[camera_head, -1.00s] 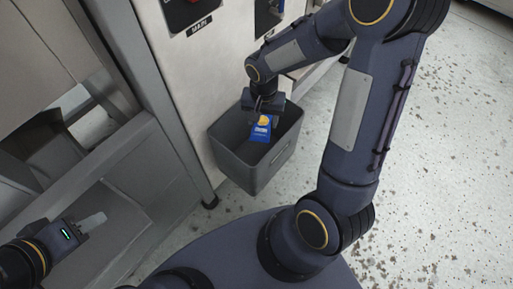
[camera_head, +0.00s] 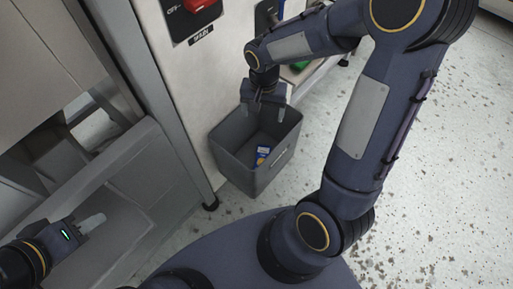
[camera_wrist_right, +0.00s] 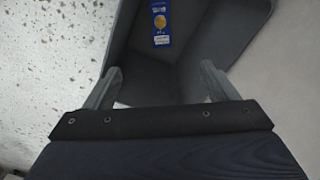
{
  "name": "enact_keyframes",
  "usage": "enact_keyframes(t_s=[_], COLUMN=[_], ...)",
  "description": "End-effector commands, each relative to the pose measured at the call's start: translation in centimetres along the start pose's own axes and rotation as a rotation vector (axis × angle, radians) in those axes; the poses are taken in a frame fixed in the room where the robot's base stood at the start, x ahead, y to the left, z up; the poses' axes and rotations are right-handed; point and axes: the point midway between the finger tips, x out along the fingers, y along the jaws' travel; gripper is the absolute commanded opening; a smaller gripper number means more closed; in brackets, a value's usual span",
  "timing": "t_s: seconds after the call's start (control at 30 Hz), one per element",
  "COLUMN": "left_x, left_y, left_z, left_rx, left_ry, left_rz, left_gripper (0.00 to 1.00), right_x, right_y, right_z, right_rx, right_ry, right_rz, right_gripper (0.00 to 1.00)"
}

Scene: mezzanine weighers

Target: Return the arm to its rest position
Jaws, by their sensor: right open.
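My right gripper (camera_head: 264,103) is open and empty above the rim of a dark grey bin (camera_head: 232,160). In the right wrist view its two fingers (camera_wrist_right: 160,88) stand apart with nothing between them. A blue packet with a yellow round mark (camera_head: 262,154) lies inside the bin; it also shows in the right wrist view (camera_wrist_right: 161,22), beyond the fingertips. My left gripper (camera_head: 92,223) is at the lower left, beside the grey metal frame. Whether its jaws are open or shut is unclear.
A pale cabinet with a red switch (camera_head: 200,5) labelled MAIN stands behind the bin. A green thing (camera_head: 299,65) shows partly behind my right arm. Grey metal framework (camera_head: 120,160) fills the left. The speckled floor (camera_head: 440,180) on the right is clear.

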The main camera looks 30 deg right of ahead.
Motion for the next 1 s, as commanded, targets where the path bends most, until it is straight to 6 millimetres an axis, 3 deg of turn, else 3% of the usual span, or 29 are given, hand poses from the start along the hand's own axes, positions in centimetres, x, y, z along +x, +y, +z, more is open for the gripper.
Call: enact_keyframes(t_s=[0.03, 0.2, 0.77, 0.87, 1.0], left_x=[-0.4, -0.6, -0.6, -0.6, -0.6], left_y=[0.2, 0.3, 0.3, 0.3, 0.3], left_z=[-0.2, -0.3, -0.3, -0.3, -0.3], left_rx=[0.0, 0.0, 0.0, 0.0, 0.0], left_ry=[0.0, 0.0, 0.0, 0.0, 0.0], left_rz=[0.0, 0.0, 0.0, 0.0, 0.0], left_gripper=[0.36, 0.36, 0.36, 0.36, 0.36], right_x=[-1.0, -2.1, -2.6, -4.2, -7.8], right_y=[0.0, 0.0, 0.2, 0.9, 2.9], right_z=[0.0, 0.0, 0.2, 1.0, 3.7], right_rx=[0.0, -0.001, -0.006, -0.03, -0.115], right_ry=[0.002, 0.0, 0.002, 0.009, 0.041], right_rz=[-0.002, 0.0, -0.011, -0.057, -0.179], right_gripper=[0.79, 0.79, 0.79, 0.79, 0.79])
